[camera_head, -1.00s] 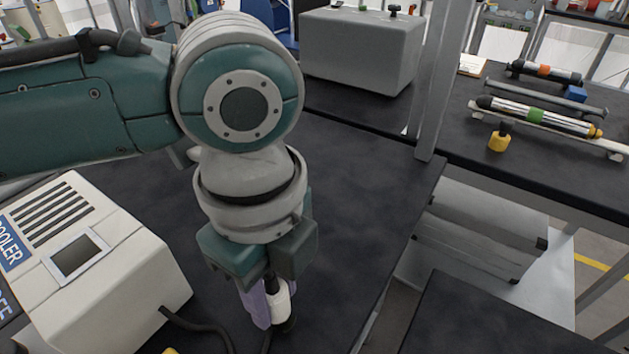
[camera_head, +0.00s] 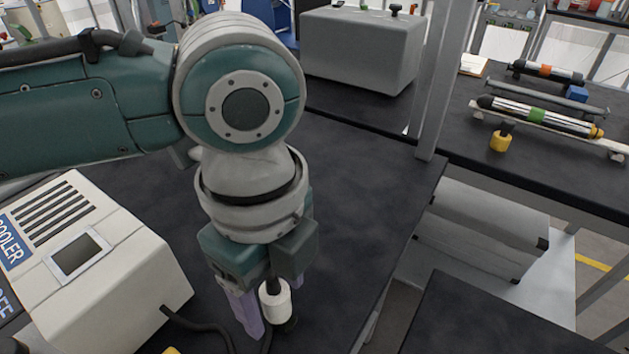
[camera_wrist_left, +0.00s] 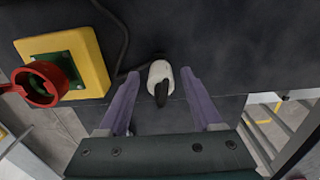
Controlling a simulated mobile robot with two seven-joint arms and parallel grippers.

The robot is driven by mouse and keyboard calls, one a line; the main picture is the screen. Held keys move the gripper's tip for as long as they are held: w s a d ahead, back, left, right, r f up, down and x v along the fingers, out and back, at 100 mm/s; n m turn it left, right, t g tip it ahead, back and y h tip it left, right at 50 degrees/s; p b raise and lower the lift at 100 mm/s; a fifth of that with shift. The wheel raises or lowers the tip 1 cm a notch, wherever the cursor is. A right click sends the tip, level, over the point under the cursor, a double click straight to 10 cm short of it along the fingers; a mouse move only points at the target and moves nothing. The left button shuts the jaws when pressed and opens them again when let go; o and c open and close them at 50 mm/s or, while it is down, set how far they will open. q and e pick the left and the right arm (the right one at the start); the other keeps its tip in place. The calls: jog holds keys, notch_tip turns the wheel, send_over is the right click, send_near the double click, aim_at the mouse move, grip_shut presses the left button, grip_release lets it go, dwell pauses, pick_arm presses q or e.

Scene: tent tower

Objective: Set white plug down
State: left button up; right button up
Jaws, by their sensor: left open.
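The white plug (camera_head: 275,302) is upright, with a black cable end at its top and a dark part under it at the dark bench surface. It also shows in the left wrist view (camera_wrist_left: 154,71), between the two purple fingers with a gap on each side. My left gripper (camera_head: 268,306) points down around the plug with its fingers spread, open. Its fingertips also show in the left wrist view (camera_wrist_left: 161,75). My right gripper is not in view.
A white cooler box (camera_head: 120,270) with a black cable stands left of the plug. A yellow box (camera_wrist_left: 85,57) with a red ring (camera_wrist_left: 42,85) sits near the bench edge. A grey box (camera_head: 360,50) stands at the back. Bench right of the gripper is clear.

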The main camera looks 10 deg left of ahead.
pick_arm(q)
notch_tip(320, 180, up, 12)
jog(key=shift+f+p, duration=0.1)
jog(key=shift+p, duration=0.75)
jog(key=s+d+f+n+t+h+p, duration=0.1)
jog(key=s+d+n+t+h+p, duration=0.15)
jog(key=s+d+n+h, duration=0.4)
jog(key=s+a+n+t+y+p, duration=0.1)
jog(key=s+a+n+y+p, duration=0.35)
jog(key=a+n, duration=1.05)
notch_tip(320, 180, up, 36)
jog(key=s+m+y+p, duration=0.1)
jog(key=p, duration=3.4)
jog(key=shift+a+y, duration=0.35)
jog(key=shift+y, duration=0.05)
jog(key=shift+s+m, duration=0.1)
jog(key=shift+m, duration=0.15)
